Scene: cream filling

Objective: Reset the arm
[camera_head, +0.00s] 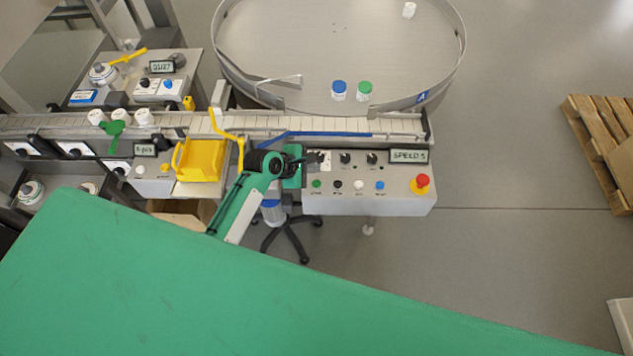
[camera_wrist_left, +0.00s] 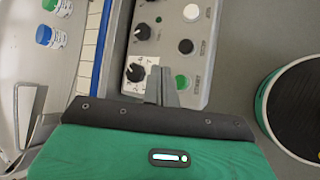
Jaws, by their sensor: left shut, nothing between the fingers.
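My left gripper (camera_head: 313,158) is at the left end of the grey control box (camera_head: 400,200), by a black knob on a white dial plate. In the left wrist view the gripper's fingers (camera_wrist_left: 161,84) are together with nothing between them, just beside that black knob (camera_wrist_left: 136,72). I cannot tell whether they touch it. The left arm reaches up from below in the head view, with a green and white link. My right gripper is not in view.
The conveyor (camera_head: 340,125) runs behind the control box, with a round turntable (camera_head: 330,50) beyond it. A blue-capped bottle (camera_head: 339,91) and a green-capped bottle (camera_head: 365,92) stand there. A yellow bin (camera_head: 200,160) is left of the gripper. A red emergency button (camera_head: 422,181) is at the box's right end.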

